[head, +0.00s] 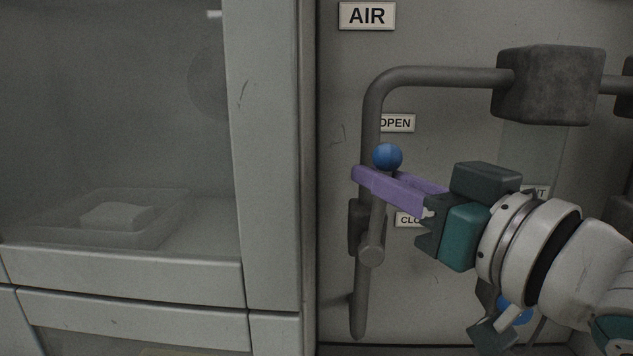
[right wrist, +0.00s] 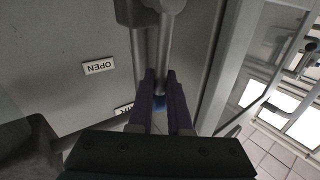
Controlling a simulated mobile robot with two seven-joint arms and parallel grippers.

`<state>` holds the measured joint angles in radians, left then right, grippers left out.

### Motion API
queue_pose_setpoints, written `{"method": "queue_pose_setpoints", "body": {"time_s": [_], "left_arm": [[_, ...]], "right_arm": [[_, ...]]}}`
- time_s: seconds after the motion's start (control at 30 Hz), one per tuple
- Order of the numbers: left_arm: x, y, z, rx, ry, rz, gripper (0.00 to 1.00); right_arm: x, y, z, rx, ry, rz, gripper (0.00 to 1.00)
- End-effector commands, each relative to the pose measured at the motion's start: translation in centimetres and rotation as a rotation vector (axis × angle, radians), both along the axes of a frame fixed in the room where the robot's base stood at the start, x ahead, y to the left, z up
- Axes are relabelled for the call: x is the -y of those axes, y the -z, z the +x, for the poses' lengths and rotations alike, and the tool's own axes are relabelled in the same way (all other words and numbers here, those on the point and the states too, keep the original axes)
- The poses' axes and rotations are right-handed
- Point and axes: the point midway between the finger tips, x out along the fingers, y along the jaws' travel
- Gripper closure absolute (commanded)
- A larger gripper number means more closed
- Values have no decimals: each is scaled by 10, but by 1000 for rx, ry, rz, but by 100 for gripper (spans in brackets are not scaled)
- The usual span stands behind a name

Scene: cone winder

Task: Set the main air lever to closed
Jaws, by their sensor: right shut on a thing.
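The main air lever (head: 377,215) is a grey bar with a blue ball knob (head: 387,157) on top, below the AIR sign (head: 367,16). It points up from its pivot on the grey pipe, leaning slightly right. The OPEN label (head: 397,123) is above the knob; the CLOSED label (head: 407,220) is partly hidden by my gripper. My right gripper (head: 375,181) has its purple fingers shut on the lever just below the knob. In the right wrist view the blue knob (right wrist: 160,103) shows between the fingers. My left gripper is not in view.
A grey pipe (head: 430,77) bends around the lever to a block (head: 548,85). A second blue knob (head: 516,312) is low at right, partly behind my arm. A glazed cabinet (head: 272,150) stands at left. Bare panel lies below the lever.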

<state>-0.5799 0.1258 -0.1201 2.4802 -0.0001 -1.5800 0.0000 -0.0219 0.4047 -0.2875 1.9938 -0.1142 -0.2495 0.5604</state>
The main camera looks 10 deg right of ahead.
Motion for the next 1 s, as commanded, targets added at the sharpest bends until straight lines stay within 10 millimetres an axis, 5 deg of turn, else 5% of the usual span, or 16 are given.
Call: {"method": "queue_pose_setpoints", "body": {"time_s": [1.0], "left_arm": [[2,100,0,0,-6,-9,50]], "right_arm": [[64,39,-18,274,1,888,100]]}}
